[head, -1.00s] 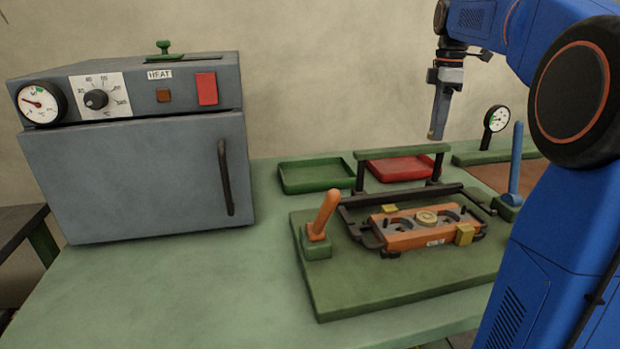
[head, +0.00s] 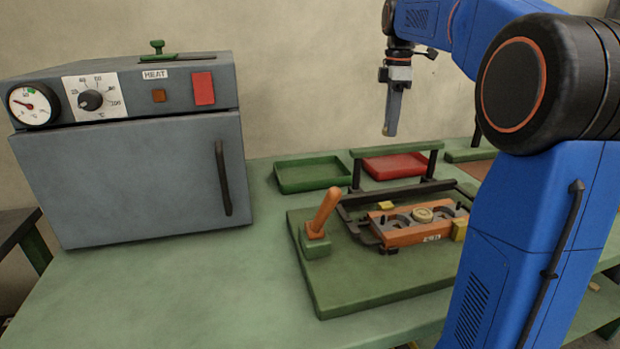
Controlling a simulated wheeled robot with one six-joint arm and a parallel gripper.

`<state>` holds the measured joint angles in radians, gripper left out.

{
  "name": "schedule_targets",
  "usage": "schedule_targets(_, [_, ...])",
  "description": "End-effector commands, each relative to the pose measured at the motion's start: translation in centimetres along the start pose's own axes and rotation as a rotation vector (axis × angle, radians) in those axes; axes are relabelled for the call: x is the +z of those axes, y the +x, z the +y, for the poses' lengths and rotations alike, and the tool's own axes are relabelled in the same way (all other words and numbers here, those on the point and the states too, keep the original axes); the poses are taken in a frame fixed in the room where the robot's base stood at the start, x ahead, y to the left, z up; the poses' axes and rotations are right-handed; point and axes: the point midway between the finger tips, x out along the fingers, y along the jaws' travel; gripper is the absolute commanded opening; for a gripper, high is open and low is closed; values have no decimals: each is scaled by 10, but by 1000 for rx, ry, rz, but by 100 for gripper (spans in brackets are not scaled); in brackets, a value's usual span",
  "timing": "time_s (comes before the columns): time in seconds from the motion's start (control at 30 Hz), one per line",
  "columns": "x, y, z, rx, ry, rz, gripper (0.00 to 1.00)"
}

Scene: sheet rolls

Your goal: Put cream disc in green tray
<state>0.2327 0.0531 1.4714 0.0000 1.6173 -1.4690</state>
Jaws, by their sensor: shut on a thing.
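My gripper (head: 389,128) hangs pointing down in the air, above and behind the orange fixture. It is shut on a small pale tan piece at its tip, which appears to be the cream disc (head: 387,133), though it is too small to show its shape. The green tray (head: 312,188) lies on the table at the back, to the left of and below my gripper, and looks empty.
A red tray (head: 400,175) sits right of the green tray. An orange fixture (head: 405,238) with a round cream-yellow piece (head: 423,215), a dark frame and an orange lever (head: 325,212) stands in front. A grey oven (head: 125,170) is at left.

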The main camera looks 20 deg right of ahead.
Motion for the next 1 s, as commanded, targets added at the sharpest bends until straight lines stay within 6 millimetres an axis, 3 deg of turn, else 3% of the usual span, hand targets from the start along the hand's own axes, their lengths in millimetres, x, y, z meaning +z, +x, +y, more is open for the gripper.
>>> schedule_targets(0.17, [-28,5,6,-1,-34,0,11])
schedule_targets(0.8, [-177,32,10,2,-199,1,11])
schedule_targets(1.0, [-205,37,7,2,-229,1,11])
